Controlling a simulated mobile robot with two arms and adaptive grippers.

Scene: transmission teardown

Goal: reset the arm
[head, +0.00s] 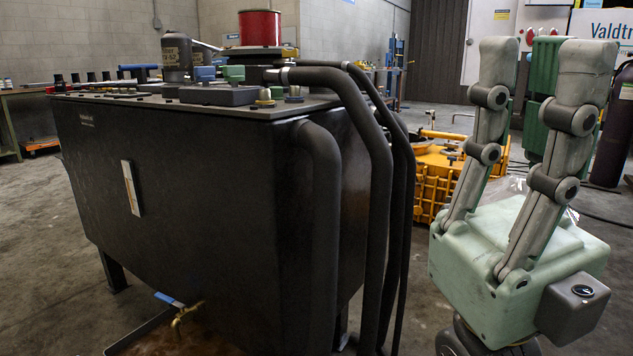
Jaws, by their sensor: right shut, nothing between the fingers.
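My right gripper (543,65) stands at the right of the head view, with its pale green body low and its grey jointed fingers pointing up. It is shut and holds nothing. It is to the right of the black tank and its hoses, apart from them in the picture. My left gripper is not in view.
A large black tank (190,190) fills the left and middle. Thick black hoses (378,190) bend down its right side. A red spool (260,28) and a dark canister (176,55) are on top. Yellow machinery (437,172) stands behind. Concrete floor shows at left.

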